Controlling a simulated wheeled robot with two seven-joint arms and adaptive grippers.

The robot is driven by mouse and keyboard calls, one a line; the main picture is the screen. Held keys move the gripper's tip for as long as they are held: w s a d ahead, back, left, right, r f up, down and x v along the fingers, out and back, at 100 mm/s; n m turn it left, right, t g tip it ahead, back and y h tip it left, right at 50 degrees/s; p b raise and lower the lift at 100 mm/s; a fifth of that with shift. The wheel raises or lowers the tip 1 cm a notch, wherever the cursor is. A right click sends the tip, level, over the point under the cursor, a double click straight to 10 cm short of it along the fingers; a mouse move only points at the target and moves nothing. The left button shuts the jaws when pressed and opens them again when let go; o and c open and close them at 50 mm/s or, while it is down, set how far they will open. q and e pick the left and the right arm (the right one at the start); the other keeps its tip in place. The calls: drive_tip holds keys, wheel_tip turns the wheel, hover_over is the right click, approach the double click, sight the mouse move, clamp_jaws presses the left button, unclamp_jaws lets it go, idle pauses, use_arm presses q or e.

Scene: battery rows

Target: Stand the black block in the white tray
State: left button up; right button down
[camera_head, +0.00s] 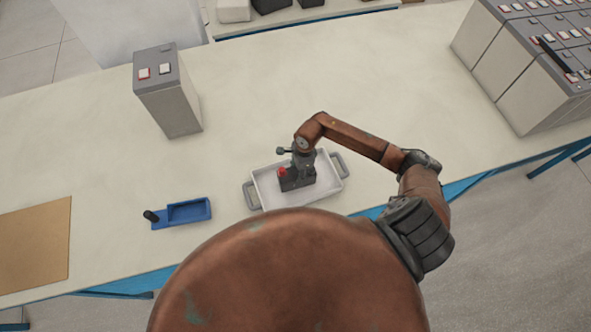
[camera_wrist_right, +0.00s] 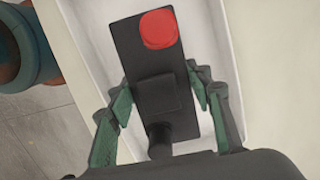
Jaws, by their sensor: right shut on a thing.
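The white tray (camera_head: 262,192) stands near the front edge of the table and has a grey handle at each end. The black block (camera_head: 289,184), with a red round cap and a dark post on top, is upright in or just over the tray; I cannot tell whether it touches the floor of it. My right gripper (camera_head: 303,168) reaches down over the tray. In the right wrist view its green-padded fingers (camera_wrist_right: 163,103) are shut on the block (camera_wrist_right: 142,62), one on each side, with the tray (camera_wrist_right: 90,50) around it. My left gripper is not in view.
A blue holder (camera_head: 188,211) with a black knob lies left of the tray, and a brown board (camera_head: 35,245) farther left. A tall grey battery (camera_head: 168,95) stands behind. A row of batteries (camera_head: 525,70) stands at the right. The table between is clear.

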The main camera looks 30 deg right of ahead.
drive_tip(key=shift+w+f, duration=0.15)
drive_tip(key=shift+f, duration=0.2)
drive_tip(key=shift+f, duration=0.15)
drive_tip(key=c, duration=1)
unclamp_jaws()
drive_tip(key=shift+f, duration=0.1)
drive_tip(key=r+b, duration=0.1)
drive_tip(key=r, duration=0.3)
drive_tip(key=d+r+b, duration=0.1)
drive_tip(key=r, duration=0.7)
drive_tip(key=shift+s+d+b, duration=0.35)
drive_tip(key=shift+b, duration=0.05)
